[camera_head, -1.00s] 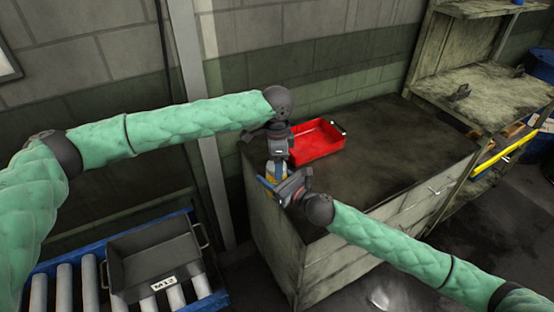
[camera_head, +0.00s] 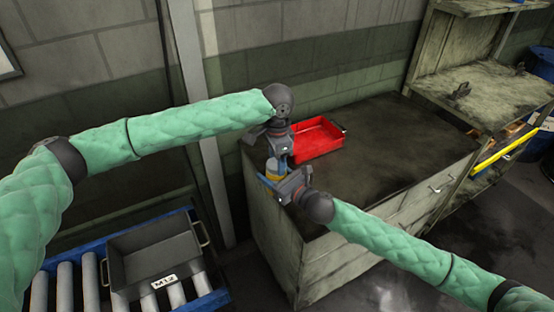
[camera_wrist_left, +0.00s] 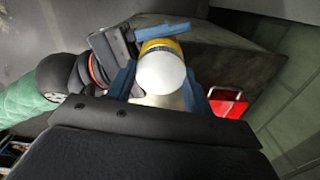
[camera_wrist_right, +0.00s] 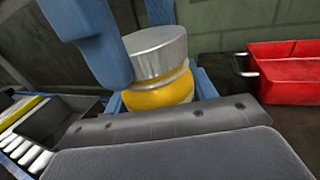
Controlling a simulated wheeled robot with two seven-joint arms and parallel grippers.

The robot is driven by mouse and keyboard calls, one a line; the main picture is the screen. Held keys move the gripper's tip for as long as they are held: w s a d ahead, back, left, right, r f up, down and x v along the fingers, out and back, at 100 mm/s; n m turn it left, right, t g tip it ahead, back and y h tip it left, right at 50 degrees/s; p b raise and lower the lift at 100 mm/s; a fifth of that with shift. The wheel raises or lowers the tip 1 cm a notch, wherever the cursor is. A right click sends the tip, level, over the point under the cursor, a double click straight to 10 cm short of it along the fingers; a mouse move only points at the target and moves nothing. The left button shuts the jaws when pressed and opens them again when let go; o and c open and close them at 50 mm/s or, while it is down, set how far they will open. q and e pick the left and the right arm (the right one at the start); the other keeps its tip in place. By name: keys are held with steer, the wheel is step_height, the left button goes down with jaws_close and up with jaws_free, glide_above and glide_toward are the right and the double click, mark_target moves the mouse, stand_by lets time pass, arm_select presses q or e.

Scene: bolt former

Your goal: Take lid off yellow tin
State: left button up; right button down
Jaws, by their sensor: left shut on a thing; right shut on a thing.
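The yellow tin (camera_wrist_right: 160,94) is upright in the right wrist view, with its silver lid (camera_wrist_right: 155,52) above it. A pale band shows between lid and yellow body; I cannot tell whether they are fully apart. My right gripper (camera_head: 272,183) is shut around the tin's body, its blue fingers low on either side. My left gripper (camera_head: 276,163) comes from above and is shut on the lid, which shows pale between its fingers in the left wrist view (camera_wrist_left: 162,73). In the head view the tin is small and partly hidden by the grippers.
A red tray (camera_head: 318,140) stands on the cabinet top (camera_head: 400,150), close behind the grippers. The cabinet top to the right is clear. A grey bin (camera_head: 155,255) marked M12 sits on the roller conveyor at lower left. A shelf (camera_head: 480,90) stands at right.

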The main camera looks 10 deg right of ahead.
arm_select(q)
steer(key=shift+r, duration=0.35)
stand_by(0.3)
steer(key=shift+r, duration=0.35)
steer(key=shift+r, duration=0.55)
steer(key=shift+r, duration=1.9)
